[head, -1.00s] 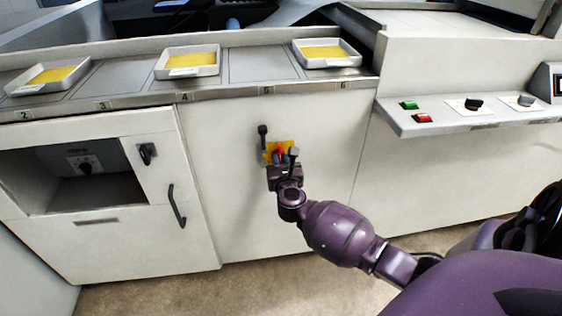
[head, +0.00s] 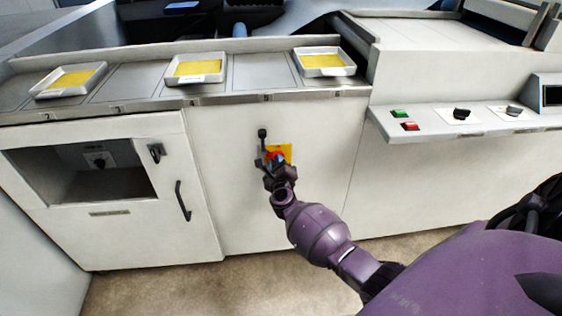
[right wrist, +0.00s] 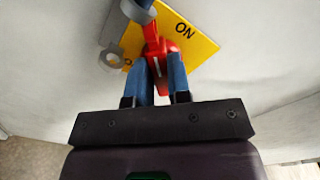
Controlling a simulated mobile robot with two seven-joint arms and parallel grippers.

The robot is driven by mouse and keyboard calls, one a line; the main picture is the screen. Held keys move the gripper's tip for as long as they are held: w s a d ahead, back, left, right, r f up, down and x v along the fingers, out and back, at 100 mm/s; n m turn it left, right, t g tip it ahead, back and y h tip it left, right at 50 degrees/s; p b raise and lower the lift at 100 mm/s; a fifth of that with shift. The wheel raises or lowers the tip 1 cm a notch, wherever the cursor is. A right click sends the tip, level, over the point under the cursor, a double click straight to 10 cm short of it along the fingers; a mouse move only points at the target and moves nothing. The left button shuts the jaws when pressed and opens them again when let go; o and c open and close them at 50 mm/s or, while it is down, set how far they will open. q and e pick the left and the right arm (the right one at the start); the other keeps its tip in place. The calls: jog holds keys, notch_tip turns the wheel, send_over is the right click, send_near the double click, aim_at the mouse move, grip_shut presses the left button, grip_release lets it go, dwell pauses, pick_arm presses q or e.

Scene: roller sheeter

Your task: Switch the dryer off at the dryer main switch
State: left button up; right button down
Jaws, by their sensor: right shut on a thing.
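The dryer main switch is a red handle (right wrist: 160,48) on a yellow plate (right wrist: 196,42) marked ON in the right wrist view. In the head view the yellow plate (head: 287,150) sits on the white front panel below the tray shelf. My right gripper (head: 274,162) is at the plate and covers much of the switch. In the right wrist view its two blue fingers (right wrist: 162,75) stand on either side of the red handle, shut on it. The handle's exact angle is hard to tell. My left gripper is not in view.
A black-knobbed lever (head: 262,134) stands just left of the plate, close to my gripper. Grey ring-shaped parts (right wrist: 112,60) show beside the plate. A control shelf (head: 440,118) juts out at right. A cabinet handle (head: 182,200) is at left.

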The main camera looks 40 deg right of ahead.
jog(key=n, duration=0.3)
jog(key=n+p, duration=0.1)
jog(key=n, duration=0.1)
jog(key=n+p, duration=0.1)
jog(key=n, duration=0.2)
jog(key=shift+a+f+n, duration=0.1)
jog(key=shift+f+n, duration=0.15)
jog(key=shift+n, duration=0.05)
jog(key=shift+f+n+p, duration=0.1)
jog(key=shift+n+p, duration=0.2)
jog(key=c, duration=1.1)
grip_release()
jog(key=shift+o, duration=0.2)
